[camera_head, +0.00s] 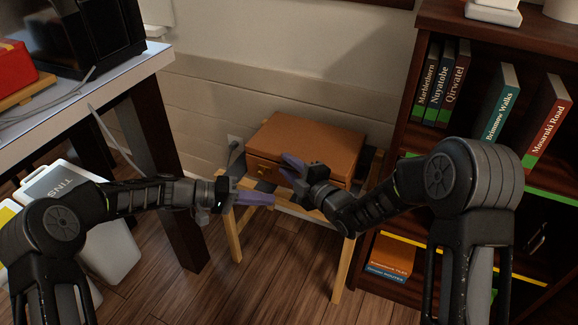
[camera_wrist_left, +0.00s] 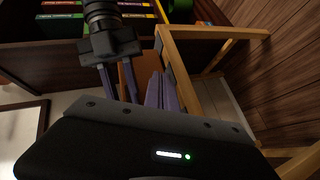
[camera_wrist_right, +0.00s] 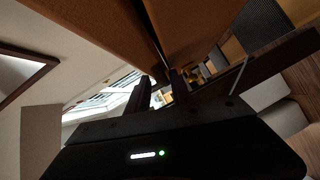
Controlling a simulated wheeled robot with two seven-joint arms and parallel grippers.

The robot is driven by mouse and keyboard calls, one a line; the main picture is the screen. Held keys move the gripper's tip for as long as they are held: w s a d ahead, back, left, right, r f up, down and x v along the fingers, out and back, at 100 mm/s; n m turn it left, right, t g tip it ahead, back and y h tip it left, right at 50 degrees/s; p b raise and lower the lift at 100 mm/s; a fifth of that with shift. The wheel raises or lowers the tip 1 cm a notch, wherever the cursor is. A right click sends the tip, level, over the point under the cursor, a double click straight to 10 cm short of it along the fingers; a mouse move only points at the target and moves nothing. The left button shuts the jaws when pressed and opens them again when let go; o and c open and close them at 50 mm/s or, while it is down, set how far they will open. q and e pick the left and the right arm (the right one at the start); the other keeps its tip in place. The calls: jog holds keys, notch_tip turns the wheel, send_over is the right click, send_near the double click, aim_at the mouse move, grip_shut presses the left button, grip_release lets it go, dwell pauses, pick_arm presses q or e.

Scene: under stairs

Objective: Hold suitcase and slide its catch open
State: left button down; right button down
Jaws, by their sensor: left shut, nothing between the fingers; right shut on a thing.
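The brown suitcase (camera_head: 308,141) lies flat and closed on a small wooden stand (camera_head: 233,222). A gold catch (camera_head: 262,168) shows on the left part of its front face. My right gripper (camera_head: 289,167) is at the middle of that front face, shut on a part of the suitcase that its fingers hide. My left gripper (camera_head: 270,198) is shut and empty, below and in front of the suitcase, apart from the catch. In the left wrist view its purple fingers (camera_wrist_left: 160,91) are together beside the right gripper (camera_wrist_left: 118,82). In the right wrist view the suitcase (camera_wrist_right: 110,30) fills the top.
A bookshelf (camera_head: 472,55) with several books stands close on the right. A white-topped table (camera_head: 105,85) with a dark leg is on the left. White containers (camera_head: 110,245) stand on the floor below it. The wall is right behind the suitcase. Wooden floor in front is open.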

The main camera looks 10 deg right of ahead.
jog(key=shift+d, duration=0.1)
pick_arm(q)
jog(key=w+a+r+m+t+y, duration=0.2)
jog(key=w+r+m+t+y, duration=0.1)
jog(key=w+r+y, duration=0.6)
jog(key=w+m+y, duration=0.1)
jog(key=w+y, duration=0.1)
jog(key=y, duration=0.1)
jog(key=shift+a+r, duration=0.3)
jog(key=shift+a, duration=0.1)
jog(key=shift+w+f, duration=0.1)
jog(key=shift+f, duration=0.05)
jog(key=shift+f, duration=4.4)
